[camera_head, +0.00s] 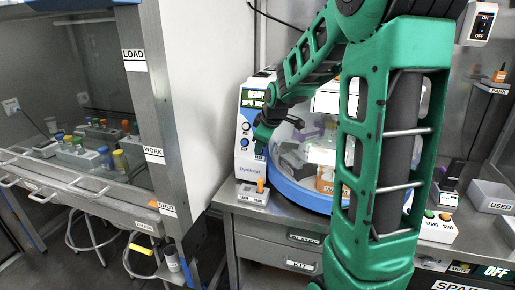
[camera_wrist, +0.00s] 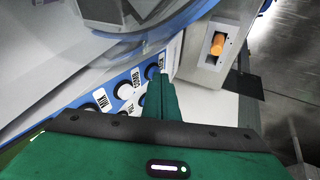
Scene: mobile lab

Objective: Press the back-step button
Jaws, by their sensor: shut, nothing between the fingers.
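A white-and-blue machine (camera_head: 246,170) with a green display and a column of round buttons on its front panel stands on the steel bench. In the wrist view its blue panel (camera_wrist: 72,100) shows white round buttons, one of them (camera_wrist: 124,94) left of my fingers and another (camera_wrist: 152,71) just beyond the tips. The button labels are tilted and too small to read surely, so I cannot tell which is back-step. My gripper (camera_wrist: 160,84) is shut and empty, its tips close to the panel. It also shows in the head view (camera_head: 263,136), beside the buttons. Contact is unclear.
A small box with an orange switch (camera_wrist: 217,44) sits beside the machine; it also shows in the head view (camera_head: 254,192). A clear round lid (camera_head: 300,150) adjoins the panel. A fume hood (camera_head: 185,100) stands at left, a grey bin (camera_head: 490,196) at right.

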